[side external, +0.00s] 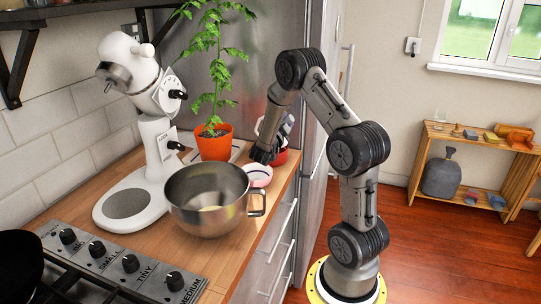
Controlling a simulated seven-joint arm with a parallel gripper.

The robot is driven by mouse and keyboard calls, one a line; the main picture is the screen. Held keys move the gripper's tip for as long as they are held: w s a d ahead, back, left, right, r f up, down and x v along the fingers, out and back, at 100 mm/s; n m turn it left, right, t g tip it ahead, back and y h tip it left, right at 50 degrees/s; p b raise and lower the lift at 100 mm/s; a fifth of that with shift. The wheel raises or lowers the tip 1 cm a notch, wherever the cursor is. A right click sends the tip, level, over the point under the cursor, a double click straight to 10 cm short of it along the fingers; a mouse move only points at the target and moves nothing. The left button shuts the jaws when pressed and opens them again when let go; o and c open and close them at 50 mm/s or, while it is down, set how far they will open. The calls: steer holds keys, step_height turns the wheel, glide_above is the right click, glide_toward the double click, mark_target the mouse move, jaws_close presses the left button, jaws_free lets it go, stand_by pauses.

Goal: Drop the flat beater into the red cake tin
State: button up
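My gripper (263,154) is low over the right end of the wooden counter, in front of a red round container (281,157) that looks like the cake tin. The gripper hides part of this container, and its inside does not show. My dark fingers blur together at this size, so I cannot tell whether they are open or hold anything. I cannot make out the flat beater anywhere.
A steel mixing bowl (206,213) with something pale inside stands on the counter. A small pink-white bowl (259,174) is close below my gripper. A white stand mixer (157,150), an orange plant pot (214,143) and a hob control panel (123,262) are also near.

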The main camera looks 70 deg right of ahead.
steer(key=o, duration=0.5)
steer(key=shift+a, duration=0.1)
steer(key=shift+a, duration=0.3)
steer(key=a, duration=0.4)
steer(key=shift+a, duration=0.25)
steer(key=shift+d+r, duration=0.15)
steer(key=shift+r, duration=3.4)
